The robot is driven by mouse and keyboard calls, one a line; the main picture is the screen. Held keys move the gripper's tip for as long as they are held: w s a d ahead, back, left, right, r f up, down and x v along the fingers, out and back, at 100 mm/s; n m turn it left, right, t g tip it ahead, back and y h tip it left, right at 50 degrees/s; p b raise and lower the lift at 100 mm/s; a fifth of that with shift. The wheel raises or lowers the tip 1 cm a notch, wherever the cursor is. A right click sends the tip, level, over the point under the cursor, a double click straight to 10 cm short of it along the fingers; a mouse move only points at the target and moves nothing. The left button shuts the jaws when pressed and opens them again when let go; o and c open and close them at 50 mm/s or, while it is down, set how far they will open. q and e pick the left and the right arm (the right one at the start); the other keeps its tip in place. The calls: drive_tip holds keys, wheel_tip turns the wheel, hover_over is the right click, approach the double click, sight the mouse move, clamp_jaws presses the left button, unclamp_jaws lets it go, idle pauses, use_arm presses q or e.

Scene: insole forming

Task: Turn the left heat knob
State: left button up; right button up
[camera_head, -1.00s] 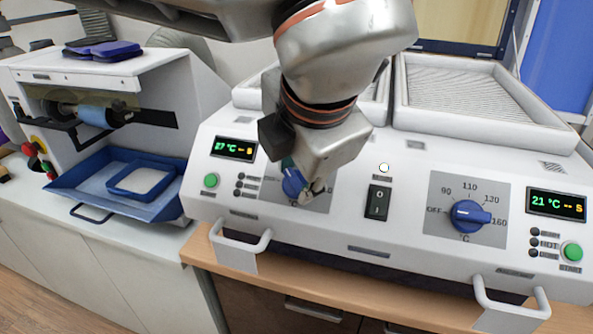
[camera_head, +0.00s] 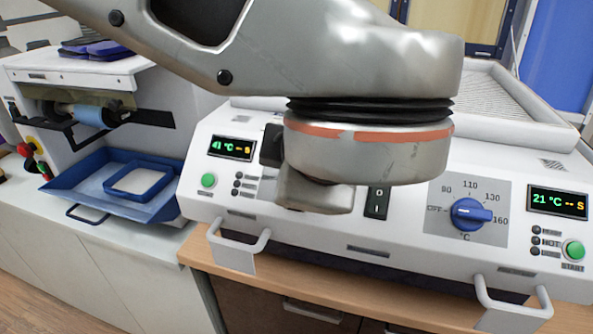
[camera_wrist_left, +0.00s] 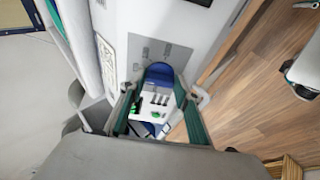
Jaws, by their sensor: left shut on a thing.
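The left heat knob is blue; in the left wrist view the knob (camera_wrist_left: 158,72) sits on its grey dial plate (camera_wrist_left: 165,50), between the two fingers of my left gripper (camera_wrist_left: 157,90). The gripper is shut on it. In the head view my left wrist and forearm cover this knob and the fingers, so its pointer cannot be read there. My right gripper is not in view.
The right heat knob (camera_head: 470,214) is in plain sight, beside a display (camera_head: 558,203) reading 21 °C. A black power switch (camera_head: 377,203) stands between the dials. Metal handles (camera_head: 239,250) stick out in front. A blue tray (camera_head: 100,185) lies at the left.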

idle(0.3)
use_arm(q)
drive_tip(key=o, duration=1.1)
drive_tip(key=shift+o, duration=0.2)
drive_tip(key=a+v, duration=0.1)
drive_tip(key=v, duration=0.6)
drive_tip(key=shift+s+d+r, duration=0.15)
drive_tip(key=shift+s+d, duration=0.1)
drive_tip(key=shift+d, duration=0.25)
